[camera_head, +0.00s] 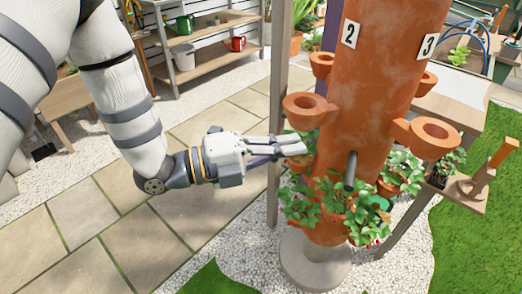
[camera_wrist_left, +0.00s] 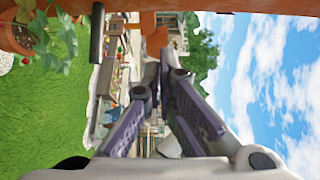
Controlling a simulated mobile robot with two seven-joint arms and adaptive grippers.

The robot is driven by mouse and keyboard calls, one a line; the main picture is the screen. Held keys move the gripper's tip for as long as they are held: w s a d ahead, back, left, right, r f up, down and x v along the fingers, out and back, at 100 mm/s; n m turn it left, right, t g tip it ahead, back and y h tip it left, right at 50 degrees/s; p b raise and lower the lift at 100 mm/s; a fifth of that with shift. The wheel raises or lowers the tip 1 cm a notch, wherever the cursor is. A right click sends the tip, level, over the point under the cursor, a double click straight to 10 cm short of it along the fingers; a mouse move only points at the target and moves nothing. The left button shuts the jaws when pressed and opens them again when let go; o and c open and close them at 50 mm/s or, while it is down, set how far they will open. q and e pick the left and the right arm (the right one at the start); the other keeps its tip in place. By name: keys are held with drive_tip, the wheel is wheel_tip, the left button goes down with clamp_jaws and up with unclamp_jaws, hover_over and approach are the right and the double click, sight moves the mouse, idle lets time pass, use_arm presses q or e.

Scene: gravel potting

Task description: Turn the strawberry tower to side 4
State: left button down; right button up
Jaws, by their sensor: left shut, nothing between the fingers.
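The strawberry tower (camera_head: 375,75) is a tall terracotta column on a pale round base (camera_head: 315,265). Number plates 2 (camera_head: 349,34) and 3 (camera_head: 428,46) face the head camera; no plate 4 shows. Cup-shaped pockets stick out around it, and leafy strawberry plants (camera_head: 335,205) fill the lower ones. A dark peg (camera_head: 350,170) juts from its front; it also shows in the left wrist view (camera_wrist_left: 97,35). My left gripper (camera_head: 292,146) is shut and empty, at the tower's left side just below an empty pocket (camera_head: 305,108). I cannot tell whether it touches the tower.
A wooden post (camera_head: 277,110) stands behind my left gripper. A wooden bench (camera_head: 450,105) and a small side shelf (camera_head: 465,190) are right of the tower. Shelves with watering cans (camera_head: 185,25) stand at the back. Paving (camera_head: 120,215) at left is clear.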

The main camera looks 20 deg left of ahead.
use_arm(q)
drive_tip(key=w, duration=0.4)
drive_tip(key=shift+w+a, duration=0.25)
drive_tip(key=shift+w, duration=0.05)
